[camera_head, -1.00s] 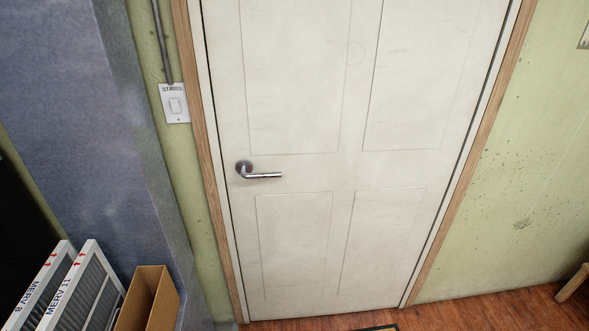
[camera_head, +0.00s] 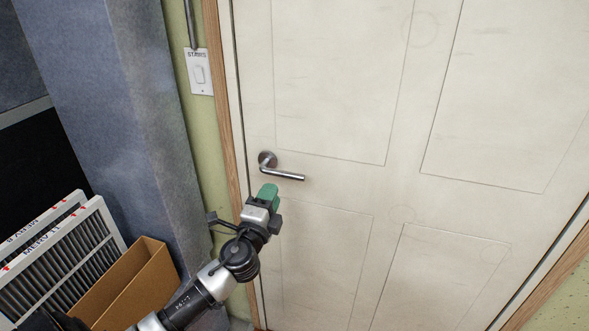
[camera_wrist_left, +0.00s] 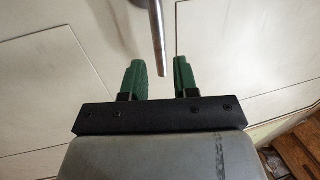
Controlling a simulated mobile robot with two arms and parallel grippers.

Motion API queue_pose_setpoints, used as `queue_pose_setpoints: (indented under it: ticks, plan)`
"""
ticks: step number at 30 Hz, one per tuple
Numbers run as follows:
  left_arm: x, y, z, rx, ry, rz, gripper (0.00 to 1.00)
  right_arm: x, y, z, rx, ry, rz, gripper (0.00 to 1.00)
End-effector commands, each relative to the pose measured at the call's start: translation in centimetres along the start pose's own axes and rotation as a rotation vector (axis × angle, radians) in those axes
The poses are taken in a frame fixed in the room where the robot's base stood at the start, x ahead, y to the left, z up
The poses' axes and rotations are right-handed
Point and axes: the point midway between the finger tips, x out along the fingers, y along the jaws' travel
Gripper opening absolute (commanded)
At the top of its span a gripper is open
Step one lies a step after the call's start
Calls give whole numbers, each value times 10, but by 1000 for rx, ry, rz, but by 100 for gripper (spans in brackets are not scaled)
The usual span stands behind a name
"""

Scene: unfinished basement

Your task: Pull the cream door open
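The cream door (camera_head: 340,185) fills the middle and right of the head view and looks closed in its wooden frame. Its silver lever handle (camera_head: 283,172) is at the door's left side, pointing right. My left gripper (camera_head: 268,192) is just below the handle in the head view, its green fingers toward the door. In the left wrist view the gripper (camera_wrist_left: 158,75) is open, with a gap between its green fingers. The lever (camera_wrist_left: 157,40) shows there just beyond the fingertips, in line with the gap; whether it touches them I cannot tell. My right gripper is not in view.
A light switch plate (camera_head: 199,72) is on the green wall left of the door frame. A blue-grey pillar (camera_head: 120,110) stands further left. A brown cardboard box (camera_head: 135,285) and white-framed filters (camera_head: 65,250) stand at the lower left, near my left arm.

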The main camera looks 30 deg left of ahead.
Motion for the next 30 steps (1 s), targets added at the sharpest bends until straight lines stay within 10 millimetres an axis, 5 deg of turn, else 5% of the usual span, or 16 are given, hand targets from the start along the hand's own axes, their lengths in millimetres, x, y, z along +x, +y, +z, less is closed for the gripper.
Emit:
queue_pose_setpoints:
  ticks: [6, 15, 28, 30]
  plan:
    - [41, -3, 0, -1, -2, 1, 29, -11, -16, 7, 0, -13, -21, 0]
    - [88, 0, 0, -3, -1, 3, 29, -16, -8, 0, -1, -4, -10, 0]
    - [98, 2, 0, -4, 0, 5, 29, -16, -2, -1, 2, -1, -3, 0]
    - [98, 2, 0, -4, 0, 5, 20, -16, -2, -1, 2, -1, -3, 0]
